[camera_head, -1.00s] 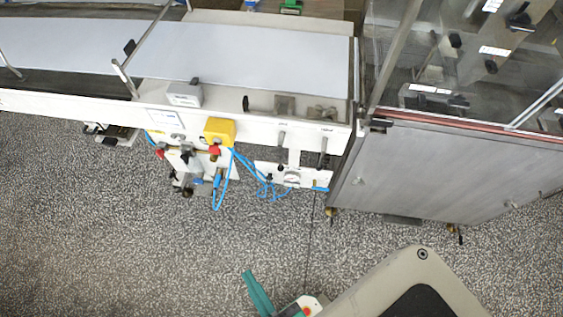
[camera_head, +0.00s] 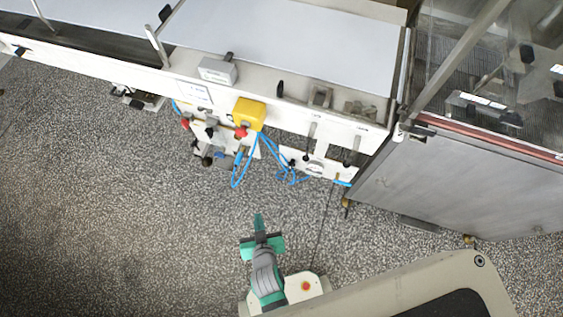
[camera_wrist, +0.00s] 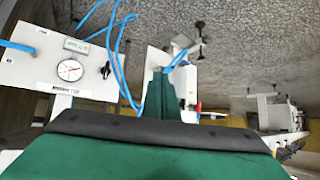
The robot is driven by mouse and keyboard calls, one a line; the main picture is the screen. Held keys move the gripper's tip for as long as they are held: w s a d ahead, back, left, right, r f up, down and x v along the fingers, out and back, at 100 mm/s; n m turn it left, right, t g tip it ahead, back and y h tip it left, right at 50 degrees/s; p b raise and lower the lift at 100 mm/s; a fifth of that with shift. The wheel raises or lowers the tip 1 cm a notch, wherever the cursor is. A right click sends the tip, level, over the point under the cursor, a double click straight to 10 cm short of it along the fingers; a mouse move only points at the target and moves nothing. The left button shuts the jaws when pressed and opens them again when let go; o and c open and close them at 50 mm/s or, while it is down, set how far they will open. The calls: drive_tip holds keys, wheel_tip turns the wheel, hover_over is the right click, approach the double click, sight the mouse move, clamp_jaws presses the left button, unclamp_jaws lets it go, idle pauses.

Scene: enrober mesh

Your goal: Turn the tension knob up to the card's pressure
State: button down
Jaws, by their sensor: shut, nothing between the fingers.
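A white panel (camera_wrist: 28,70) at the left of the wrist view carries a round dial gauge (camera_wrist: 70,70) and a small black knob (camera_wrist: 105,70) to its right. A small display or label (camera_wrist: 76,46) sits above the gauge; its text is too small to read. In the head view this looks like the white panel (camera_head: 322,168) under the machine's right end. My gripper (camera_head: 258,216) is shut and empty over the floor, apart from the panel. In the wrist view its green fingers (camera_wrist: 161,92) point ahead, right of the knob. I cannot make out a pressure card.
Blue hoses (camera_head: 240,172) hang loose beside the panel, and some cross near it in the wrist view (camera_wrist: 117,55). A yellow box with a red button (camera_head: 249,113) is on the machine front. A grey cabinet (camera_head: 460,190) stands at right. Floor (camera_head: 130,220) is clear at left.

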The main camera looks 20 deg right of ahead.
sight(292, 164)
drive_tip(key=w+d+f+m+g+h, duration=0.1)
drive_tip(key=w+f+g+h, duration=0.15)
drive_tip(key=w, duration=0.45)
drive_tip(key=w+d+f+m+g+h, duration=0.1)
drive_tip(key=w+f+g, duration=0.1)
drive_tip(key=w+f, duration=0.3)
drive_tip(key=w+d+r+m+g+h, duration=0.3)
drive_tip(key=w+r+m+g, duration=0.2)
drive_tip(key=w+r, duration=0.5)
drive_tip(key=s+d+f, duration=0.1)
drive_tip(key=d+f, duration=0.6)
drive_tip(key=d, duration=0.2)
drive_tip(key=shift+s+d+f, duration=0.2)
drive_tip(key=shift+s+f, duration=0.15)
drive_tip(key=shift+f, duration=0.05)
drive_tip(key=shift+w+a+r+t, duration=0.1)
drive_tip(key=shift+r+t, duration=0.05)
drive_tip(key=shift+t, duration=0.2)
